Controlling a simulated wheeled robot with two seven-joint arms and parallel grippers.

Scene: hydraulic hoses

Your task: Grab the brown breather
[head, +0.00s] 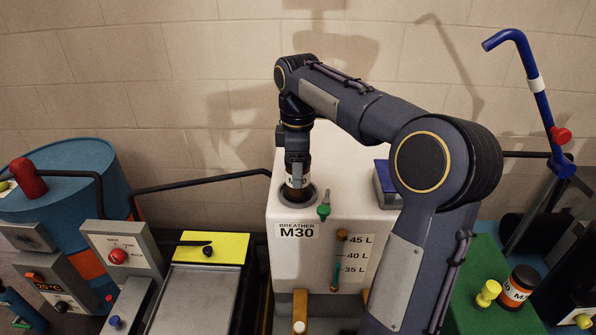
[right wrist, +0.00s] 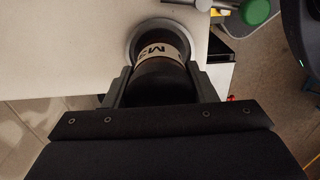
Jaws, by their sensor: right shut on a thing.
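The brown breather (head: 297,191) stands upright at the round port on top of the white tank (head: 285,255), whose front reads "BREATHER M30". It has a pale band with dark lettering. My right gripper (head: 297,168) reaches down from above and is shut on the breather. In the right wrist view the gripper's fingers (right wrist: 160,85) lie on both sides of the dark breather (right wrist: 162,70), with its band below them and the port's ring around its far end. Whether it is seated in the port or just clear of it, I cannot tell. My left gripper is not in view.
A green-handled valve (head: 323,210) stands close to the port. A second dark breather with an orange band (head: 517,288) and a yellow knob (head: 488,293) sit on the green surface at the right. A blue bent lever (head: 535,85) rises behind. A blue drum (head: 75,185) stands left.

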